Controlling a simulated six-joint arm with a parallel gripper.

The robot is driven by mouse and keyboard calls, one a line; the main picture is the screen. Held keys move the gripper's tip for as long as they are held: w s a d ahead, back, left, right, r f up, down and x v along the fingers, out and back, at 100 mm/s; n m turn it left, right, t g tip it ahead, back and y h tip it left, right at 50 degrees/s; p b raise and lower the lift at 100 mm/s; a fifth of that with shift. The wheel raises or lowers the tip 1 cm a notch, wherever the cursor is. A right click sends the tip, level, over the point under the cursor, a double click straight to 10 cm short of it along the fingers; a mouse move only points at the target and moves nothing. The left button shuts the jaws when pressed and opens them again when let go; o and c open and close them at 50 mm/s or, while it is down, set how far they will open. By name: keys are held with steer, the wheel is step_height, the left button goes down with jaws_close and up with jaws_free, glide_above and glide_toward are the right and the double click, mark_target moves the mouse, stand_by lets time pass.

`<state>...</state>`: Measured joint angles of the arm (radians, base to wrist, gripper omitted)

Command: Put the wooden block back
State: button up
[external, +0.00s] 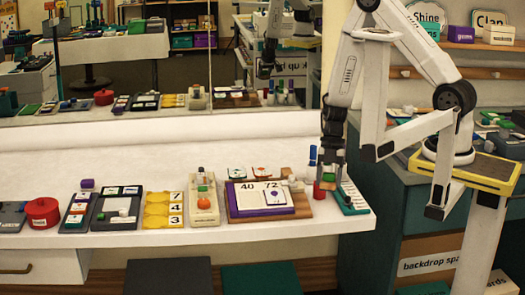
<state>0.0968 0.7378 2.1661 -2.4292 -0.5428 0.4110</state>
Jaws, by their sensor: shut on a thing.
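My gripper (329,170) points down at the right end of the white table, over the left edge of a teal-and-white tray (350,197). It is shut on a small green block (329,177), which shows between and just below the fingertips. A red piece (325,190) lies directly beneath the green block; I cannot tell if they touch. A small brown block (287,172) shows left of my gripper, behind the board with the cards. I cannot tell from its surface whether the held block is wooden.
A brown board with a purple-edged card (262,198) lies left of my gripper. Blue upright pieces (312,155) stand close behind it. Further left are a beige panel (203,205), yellow number tiles (163,209), dark trays (117,209) and a red pot (42,212). The table's back strip is clear.

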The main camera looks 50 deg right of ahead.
mark_target(328, 190)
steer(key=shift+f, duration=1.85)
steer(key=shift+f, duration=1.8)
steer(key=shift+f, duration=0.1)
steer(key=o, duration=0.8)
steer(key=shift+o, duration=0.2)
steer(key=v, duration=1.2)
steer(key=shift+w, duration=0.15)
